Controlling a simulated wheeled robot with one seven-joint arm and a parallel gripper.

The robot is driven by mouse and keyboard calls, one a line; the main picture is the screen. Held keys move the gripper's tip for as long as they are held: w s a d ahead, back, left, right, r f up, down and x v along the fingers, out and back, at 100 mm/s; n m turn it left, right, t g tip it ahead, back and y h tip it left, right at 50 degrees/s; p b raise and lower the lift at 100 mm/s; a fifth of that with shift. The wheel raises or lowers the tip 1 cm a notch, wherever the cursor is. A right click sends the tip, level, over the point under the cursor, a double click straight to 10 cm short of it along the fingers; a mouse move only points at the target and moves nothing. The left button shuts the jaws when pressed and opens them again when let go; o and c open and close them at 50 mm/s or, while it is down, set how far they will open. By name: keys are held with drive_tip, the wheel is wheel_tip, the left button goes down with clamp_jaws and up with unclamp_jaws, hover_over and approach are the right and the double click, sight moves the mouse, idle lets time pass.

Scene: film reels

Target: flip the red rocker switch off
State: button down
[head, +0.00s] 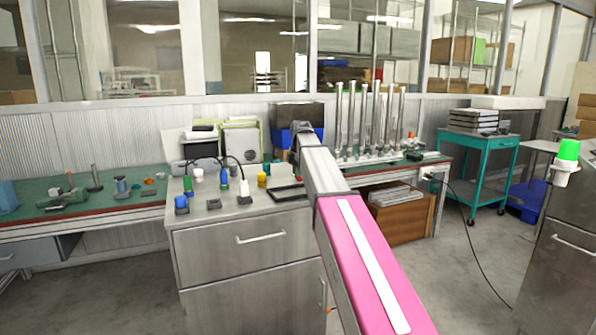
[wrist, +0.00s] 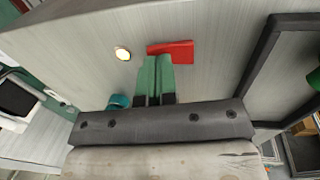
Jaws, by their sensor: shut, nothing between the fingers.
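The red rocker switch (wrist: 172,50) shows in the wrist view as a small red wedge on a brushed-metal surface, with its right part raised or tilted in the picture. A round, pale lit lamp (wrist: 122,53) sits just left of it. My gripper (wrist: 156,60) has its two green fingers shut together, with nothing between them. The fingertips end at the lower edge of the switch in the picture and partly cover it. I cannot tell whether they touch it.
A black-edged frame (wrist: 262,60) stands right of the fingers, and a teal round thing (wrist: 118,101) lies left of them. In the head view the steel cabinet (head: 245,260) top carries bottles, small parts and a black tray (head: 287,193). Tall metal posts stand behind, right of my arm.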

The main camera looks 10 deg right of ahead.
drive_tip(key=shift+f, duration=0.25)
drive_tip(key=shift+s, duration=0.1)
drive_tip(key=shift+s+d, duration=0.15)
drive_tip(key=shift+s, duration=0.5)
drive_tip(key=shift+r, duration=0.1)
